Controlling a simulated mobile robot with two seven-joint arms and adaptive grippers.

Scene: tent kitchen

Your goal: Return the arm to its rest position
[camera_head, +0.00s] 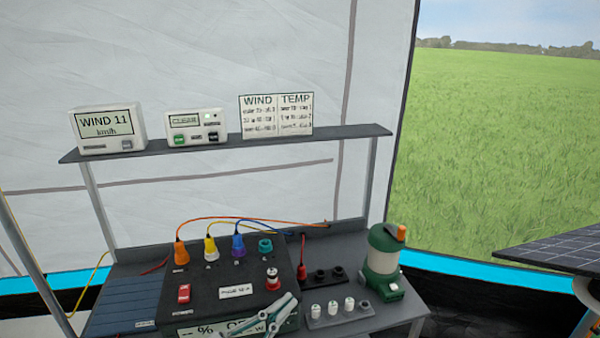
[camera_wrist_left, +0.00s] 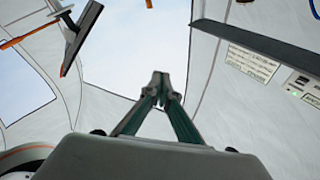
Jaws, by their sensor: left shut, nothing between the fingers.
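My left gripper (camera_head: 284,303) shows low in the head view, in front of the lower right part of the black control box (camera_head: 215,267). It also shows in the left wrist view (camera_wrist_left: 160,78), where its two green-sided fingers meet at the tips with nothing between them. The wrist view looks up toward the tent roof. In the head view the gripper hides part of the display on the box's front. Whether it touches the box I cannot tell. My right gripper is in neither view.
A shelf (camera_head: 220,145) behind the box carries a wind display (camera_head: 105,129), a small device (camera_head: 196,128) and a wind/temperature card (camera_head: 276,115). A green lantern (camera_head: 382,258) and a holder with white pieces (camera_head: 340,312) stand right of the gripper. A dark panel (camera_head: 560,246) is far right.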

